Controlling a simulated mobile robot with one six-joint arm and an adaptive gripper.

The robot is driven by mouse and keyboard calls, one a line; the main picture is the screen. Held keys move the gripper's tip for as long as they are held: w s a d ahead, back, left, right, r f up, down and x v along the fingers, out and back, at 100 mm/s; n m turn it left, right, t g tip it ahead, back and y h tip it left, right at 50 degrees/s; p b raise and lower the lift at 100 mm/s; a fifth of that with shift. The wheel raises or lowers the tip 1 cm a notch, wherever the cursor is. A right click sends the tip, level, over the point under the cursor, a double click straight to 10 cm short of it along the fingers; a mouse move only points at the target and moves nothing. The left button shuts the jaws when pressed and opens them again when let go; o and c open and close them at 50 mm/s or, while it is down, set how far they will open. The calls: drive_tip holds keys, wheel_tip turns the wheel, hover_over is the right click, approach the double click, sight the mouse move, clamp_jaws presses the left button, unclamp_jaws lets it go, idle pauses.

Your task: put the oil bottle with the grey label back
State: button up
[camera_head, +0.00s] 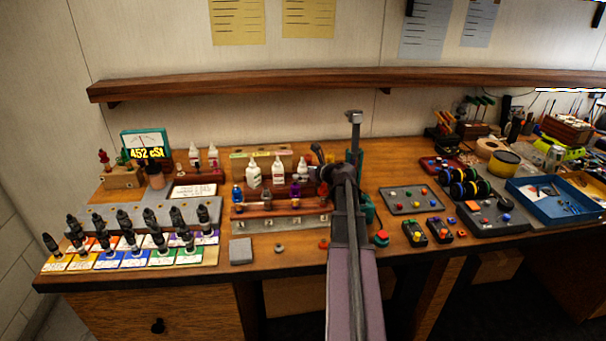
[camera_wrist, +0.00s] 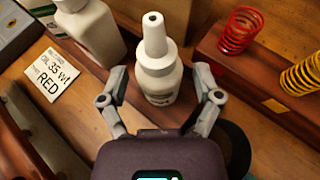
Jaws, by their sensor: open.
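In the wrist view a white oil bottle (camera_wrist: 158,72) with a narrow nozzle stands between the two fingers of my gripper (camera_wrist: 160,88). The fingers are open, one on each side, with small gaps visible. Only the edge of its label shows low down, so I cannot tell the label colour. A second white bottle (camera_wrist: 92,30) stands to its left. In the head view, white bottles (camera_head: 253,174) (camera_head: 278,171) (camera_head: 302,170) stand on the wooden rack, and my arm hides part of the area right of them.
Red (camera_wrist: 240,30) and yellow (camera_wrist: 304,74) springs stand on a wooden strip at right. Several black shocks (camera_head: 125,222) stand on coloured cards at left. A shelf (camera_head: 250,86) runs along the wall above.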

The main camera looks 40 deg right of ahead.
drive_tip(key=p+v, duration=0.4)
drive_tip(key=v, duration=0.8)
drive_tip(key=shift+r, duration=0.1)
idle(0.6)
